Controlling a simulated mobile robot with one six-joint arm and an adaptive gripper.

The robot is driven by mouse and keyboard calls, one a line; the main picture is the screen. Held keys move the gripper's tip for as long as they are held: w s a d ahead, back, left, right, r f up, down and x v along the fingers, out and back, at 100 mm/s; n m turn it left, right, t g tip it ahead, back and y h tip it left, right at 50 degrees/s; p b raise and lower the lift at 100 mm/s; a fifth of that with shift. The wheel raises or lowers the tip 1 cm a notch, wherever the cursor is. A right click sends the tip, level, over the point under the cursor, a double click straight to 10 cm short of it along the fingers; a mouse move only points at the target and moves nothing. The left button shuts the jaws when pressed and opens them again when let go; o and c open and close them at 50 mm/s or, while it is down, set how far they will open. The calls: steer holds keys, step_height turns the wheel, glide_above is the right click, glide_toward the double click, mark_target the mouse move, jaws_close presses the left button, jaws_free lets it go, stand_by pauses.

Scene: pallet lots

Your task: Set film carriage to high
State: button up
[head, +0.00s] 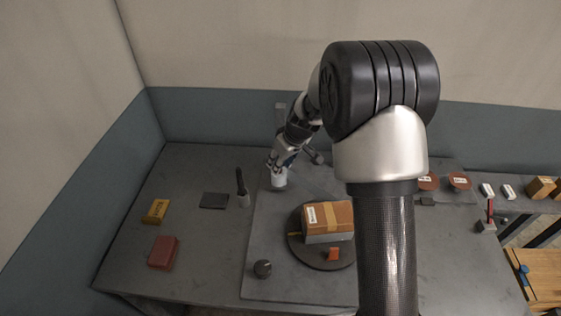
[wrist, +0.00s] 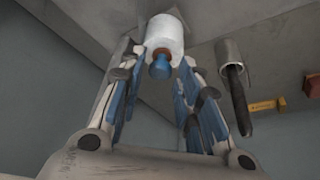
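The film carriage appears to be the white roll (head: 279,181) at the back of the table, below a grey upright post (head: 280,113). In the wrist view the white roll (wrist: 164,34) has a brownish collar and a blue knob (wrist: 160,68) on the end facing me. My gripper (head: 282,160) is at the roll, and its fingers hide part of it in the head view. In the wrist view my gripper (wrist: 160,62) is open, with a finger on each side of the blue knob. A small gap seems to show on both sides; contact is not clear.
A dark turntable (head: 296,256) bears a taped carton (head: 328,217). A holder with a black handle (head: 241,183) stands left of the roll. A black knob (head: 263,268), yellow box (head: 156,211) and red box (head: 163,252) are nearby. A red lever (head: 490,211) stands right.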

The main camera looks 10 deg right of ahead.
jaws_close()
stand_by(0.3)
steer(key=shift+r, duration=0.1)
step_height(320, 180, up, 4)
steer(key=shift+w+r+p, duration=0.1)
steer(key=shift+r+p, duration=0.1)
steer(key=shift+p, duration=0.85)
steer(key=shift+o, duration=1.7)
jaws_free()
steer(key=shift+f, duration=0.1)
